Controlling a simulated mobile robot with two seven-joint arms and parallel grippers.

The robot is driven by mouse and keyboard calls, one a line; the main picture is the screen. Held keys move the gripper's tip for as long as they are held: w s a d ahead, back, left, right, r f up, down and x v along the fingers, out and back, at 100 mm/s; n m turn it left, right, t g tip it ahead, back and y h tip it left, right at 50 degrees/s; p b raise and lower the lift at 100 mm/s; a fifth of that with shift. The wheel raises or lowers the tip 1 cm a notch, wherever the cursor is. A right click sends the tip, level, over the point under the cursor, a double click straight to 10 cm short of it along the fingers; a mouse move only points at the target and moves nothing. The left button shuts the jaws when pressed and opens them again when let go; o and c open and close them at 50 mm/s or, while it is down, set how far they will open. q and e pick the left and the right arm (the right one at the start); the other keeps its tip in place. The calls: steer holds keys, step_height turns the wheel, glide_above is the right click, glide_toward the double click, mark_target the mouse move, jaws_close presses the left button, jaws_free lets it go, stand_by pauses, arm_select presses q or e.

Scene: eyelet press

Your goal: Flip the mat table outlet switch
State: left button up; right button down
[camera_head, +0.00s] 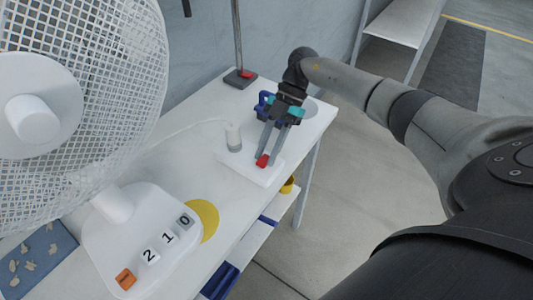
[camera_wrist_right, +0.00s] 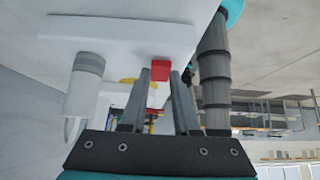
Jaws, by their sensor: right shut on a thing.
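The mat table outlet is a white block (camera_head: 238,174) on the white table, with a small red switch (camera_head: 262,160) near its right end. My right gripper (camera_head: 268,152) reaches down to the outlet, and its two grey fingers are shut on the red switch. In the right wrist view the red switch (camera_wrist_right: 160,70) shows between the fingertips, against the white outlet (camera_wrist_right: 115,38). A white plug with a grey band (camera_head: 234,137) stands in the outlet, left of the fingers. Which way the switch is tilted cannot be told. My left gripper is not in view.
A large white fan (camera_head: 120,235) with numbered buttons and an orange one stands on the left. A blue mat (camera_head: 35,262) and a yellow disc (camera_head: 205,218) lie near it. A stand with a pole (camera_head: 240,77) is behind my gripper. The table's edge is close on the right.

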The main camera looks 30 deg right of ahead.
steer(key=shift+d+y, duration=0.1)
steer(key=shift+y, duration=0.2)
steer(key=c, duration=0.6)
jaws_free()
steer(key=shift+c, duration=0.2)
steer(key=v, duration=1.5)
steer(key=shift+w+d, duration=0.1)
steer(key=shift+w, duration=0.05)
